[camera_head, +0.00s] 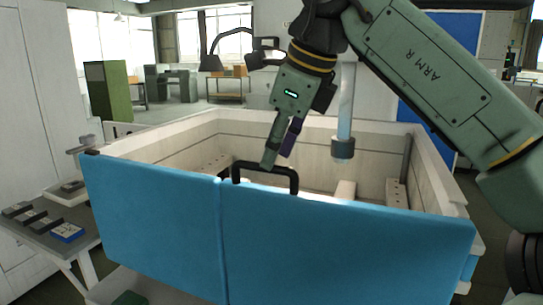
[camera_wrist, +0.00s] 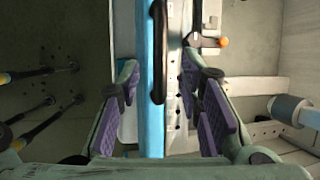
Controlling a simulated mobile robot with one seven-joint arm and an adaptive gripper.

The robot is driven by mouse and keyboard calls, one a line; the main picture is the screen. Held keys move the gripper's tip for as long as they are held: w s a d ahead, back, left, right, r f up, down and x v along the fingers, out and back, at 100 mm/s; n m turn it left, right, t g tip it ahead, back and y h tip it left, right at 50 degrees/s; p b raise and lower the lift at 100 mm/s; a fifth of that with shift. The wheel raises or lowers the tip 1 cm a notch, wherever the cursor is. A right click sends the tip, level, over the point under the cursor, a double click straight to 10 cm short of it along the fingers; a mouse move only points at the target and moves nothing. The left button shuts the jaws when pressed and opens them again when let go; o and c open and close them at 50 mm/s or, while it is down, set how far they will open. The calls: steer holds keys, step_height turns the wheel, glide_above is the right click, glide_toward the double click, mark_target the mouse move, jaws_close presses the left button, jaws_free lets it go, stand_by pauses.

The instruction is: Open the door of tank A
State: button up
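The tank (camera_head: 180,132) is a cream, open-topped box with a blue front in two panels split by a seam. I see no letter on it. A black bar handle (camera_head: 294,181) stands on the top edge of the right blue panel (camera_head: 345,245), near the seam. My gripper (camera_head: 279,156) points down at the handle, one finger overlapping it in the head view. In the wrist view, my gripper (camera_wrist: 165,105) has its purple-padded fingers apart, on either side of the blue panel edge (camera_wrist: 152,120) and the black handle (camera_wrist: 158,60). Neither pad visibly touches them.
A vertical pipe with a grey nozzle (camera_head: 343,148) hangs inside the tank, right of my gripper. A grey side table (camera_head: 50,225) with small blocks stands at the left. A green cabinet (camera_head: 108,90) and desks stand far behind.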

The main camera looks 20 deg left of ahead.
steer(key=shift+x, duration=1.2)
steer(key=shift+c, duration=0.5)
jaws_close()
